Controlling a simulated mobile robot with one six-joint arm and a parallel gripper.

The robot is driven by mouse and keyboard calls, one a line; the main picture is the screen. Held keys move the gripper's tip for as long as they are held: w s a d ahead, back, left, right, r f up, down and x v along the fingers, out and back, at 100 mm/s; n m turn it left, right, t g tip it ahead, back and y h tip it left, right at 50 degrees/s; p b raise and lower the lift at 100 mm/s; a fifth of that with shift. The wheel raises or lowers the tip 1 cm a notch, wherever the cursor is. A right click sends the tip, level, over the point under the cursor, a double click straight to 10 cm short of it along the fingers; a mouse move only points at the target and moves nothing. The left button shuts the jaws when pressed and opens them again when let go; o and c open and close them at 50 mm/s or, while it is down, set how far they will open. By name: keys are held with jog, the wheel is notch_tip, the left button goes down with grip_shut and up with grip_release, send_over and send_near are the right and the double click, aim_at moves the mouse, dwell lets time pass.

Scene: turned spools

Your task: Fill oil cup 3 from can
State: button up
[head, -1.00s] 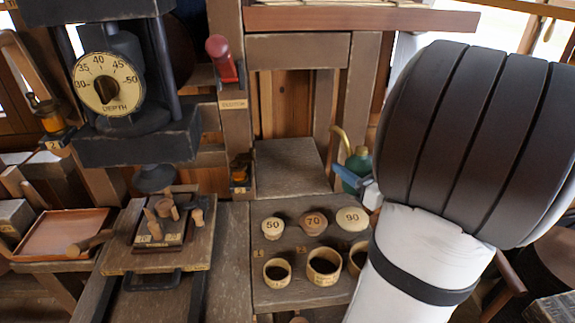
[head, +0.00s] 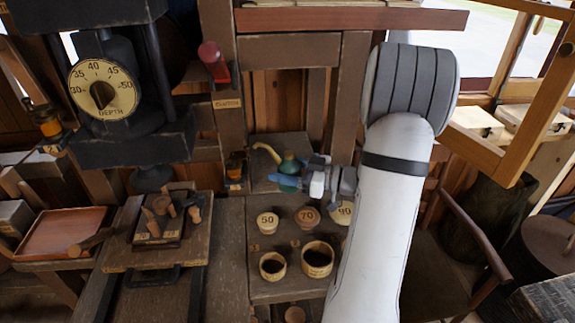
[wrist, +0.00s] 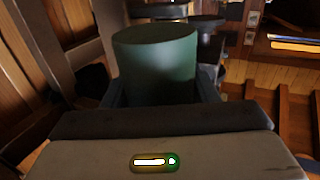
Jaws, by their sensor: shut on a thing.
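The green oil can (head: 289,168) with a curved brass spout is at the front of my gripper (head: 287,182), above the grey shelf. The spout points left in the head view. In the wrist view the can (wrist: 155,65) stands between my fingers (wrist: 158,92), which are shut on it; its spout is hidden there. A small amber oil cup (head: 235,166) is mounted on the post left of the can, with a gap between it and the spout. Another amber oil cup (head: 47,123) is at the far left. I cannot read their number tags surely.
The red-handled clutch lever (head: 213,60) sticks out above the nearer cup. The depth dial (head: 103,88) is to the left. Spools marked 50 (head: 267,222), 70 (head: 307,217) and 90 (head: 341,212) and open round cups (head: 317,258) stand on the board below the can.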

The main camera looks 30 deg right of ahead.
aim_at(276, 155)
jog(key=shift+w+a+r+g+h+p, duration=0.25)
jog(key=shift+a+r+g+h+p, duration=0.35)
jog(key=shift+p, duration=0.45)
jog(key=g+h+p, duration=0.1)
jog(key=w+a+r+h+p, duration=0.1)
jog(key=p, duration=0.1)
jog(key=shift+a+n+g, duration=0.1)
jog(key=shift+n+g, duration=0.3)
jog(key=g+h+p, duration=0.1)
jog(key=a+r+h+p, duration=0.1)
jog(key=p, duration=0.1)
jog(key=shift+w+g+h+p, duration=0.25)
jog(key=shift+g+h+p, duration=0.05)
jog(key=shift+g, duration=0.1)
jog(key=shift+h+p, duration=0.4)
jog(key=shift+p, duration=0.75)
jog(key=shift+d+g, duration=0.1)
jog(key=shift+g, duration=0.3)
jog(key=shift+f+p, duration=0.15)
jog(key=shift+p, duration=0.4)
